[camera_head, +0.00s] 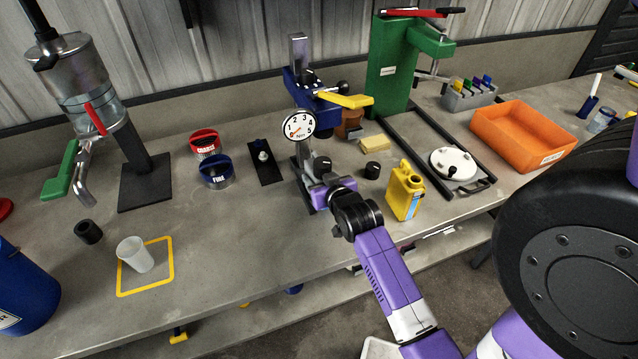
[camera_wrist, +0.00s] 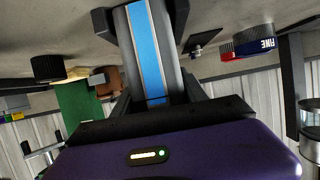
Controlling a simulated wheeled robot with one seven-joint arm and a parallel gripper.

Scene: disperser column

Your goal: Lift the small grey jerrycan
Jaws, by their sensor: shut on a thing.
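My gripper (camera_head: 322,183) is in front of the disperser column's foot. In the wrist view its dark fingers (camera_wrist: 150,22) are shut on a narrow dark grey body, which I take to be the small grey jerrycan (camera_wrist: 150,50). A blue band with pale edges runs down its face. In the head view only a dark round top of it (camera_head: 322,164) shows; my gripper hides most of it. Whether its base touches the bench cannot be told. A larger yellow jerrycan (camera_head: 405,192) stands upright to the right, apart from my gripper.
The column's gauge (camera_head: 298,126) and blue head (camera_head: 305,85) stand just above and behind. A black knob (camera_head: 372,170) and yellow sponge (camera_head: 374,143) lie right of it. COARSE (camera_head: 205,143) and FINE (camera_head: 215,173) pots are left.

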